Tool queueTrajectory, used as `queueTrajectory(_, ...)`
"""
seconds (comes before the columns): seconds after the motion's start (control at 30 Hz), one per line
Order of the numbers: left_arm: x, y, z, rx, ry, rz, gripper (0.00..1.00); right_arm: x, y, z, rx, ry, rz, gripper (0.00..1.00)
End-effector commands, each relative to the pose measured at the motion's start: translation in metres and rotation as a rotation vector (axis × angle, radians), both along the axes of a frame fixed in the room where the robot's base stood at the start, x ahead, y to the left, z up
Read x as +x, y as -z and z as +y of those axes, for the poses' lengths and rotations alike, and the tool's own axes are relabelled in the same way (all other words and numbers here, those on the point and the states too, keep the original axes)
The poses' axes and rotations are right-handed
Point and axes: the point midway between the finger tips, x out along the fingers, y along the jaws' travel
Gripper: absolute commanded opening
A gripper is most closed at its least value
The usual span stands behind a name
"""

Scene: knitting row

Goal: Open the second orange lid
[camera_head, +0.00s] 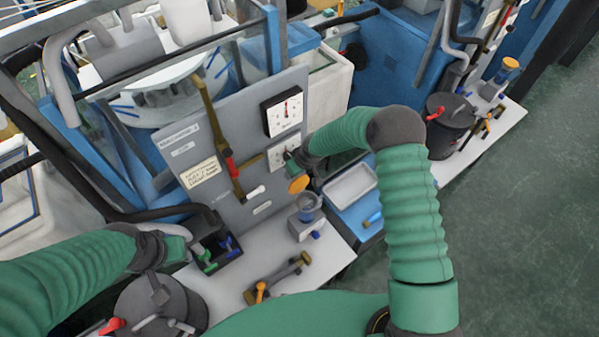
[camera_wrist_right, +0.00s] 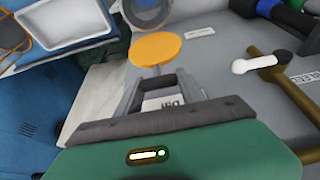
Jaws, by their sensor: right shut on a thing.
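An orange lid (camera_head: 298,184) hangs at the end of my right gripper (camera_head: 291,162), beside the grey panel. In the right wrist view the lid (camera_wrist_right: 155,48) is a round disc just beyond the fingers of my right gripper (camera_wrist_right: 158,82), which are shut on its thin stem. The grey cup (camera_head: 307,206) below it is uncovered, on a small stand; its round top also shows in the wrist view (camera_wrist_right: 148,10). Another orange lid (camera_head: 510,64) sits on a stand at the far right. My left gripper (camera_head: 203,222) is at the black box; its fingertips are unclear.
The black box (camera_head: 218,258) holds blue- and green-handled items. A brass tool (camera_head: 278,278) lies on the white table. Dark pots stand at bottom left (camera_head: 160,300) and right (camera_head: 450,125). A white tray (camera_head: 350,186) is right of the cup. A panel with dials (camera_head: 282,110) stands behind.

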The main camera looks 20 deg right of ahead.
Motion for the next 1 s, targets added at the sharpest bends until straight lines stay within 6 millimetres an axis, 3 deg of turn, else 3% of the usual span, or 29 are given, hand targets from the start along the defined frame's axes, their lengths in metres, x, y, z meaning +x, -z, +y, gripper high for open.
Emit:
queueTrajectory(0.2, 0.0001, 0.0036, 0.0001, 0.0, 0.0, 0.0, 0.36, 0.0093, 0.001, 0.0026, 0.002, 0.0, -0.008, 0.0)
queueTrajectory(0.67, 0.0002, 0.0038, 0.0, 0.0, 0.0, 0.0, 0.36, 0.0091, 0.0018, 0.0033, 0.002, 0.0, -0.005, 0.0)
queueTrajectory(0.7, 0.0002, 0.0038, 0.0001, 0.0, 0.0, 0.0, 0.36, 0.0088, 0.0018, 0.0033, 0.001, 0.0, -0.004, 0.48)
queueTrajectory(0.87, 0.0002, 0.0037, 0.0001, 0.0, 0.0, 0.0, 0.36, 0.0084, 0.0015, 0.0031, 0.001, 0.0, -0.004, 0.67)
queueTrajectory(1.0, 0.0002, 0.0035, 0.0, 0.0, 0.0, 0.0, 0.36, 0.008, 0.0008, 0.003, 0.0, 0.0, -0.004, 0.67)
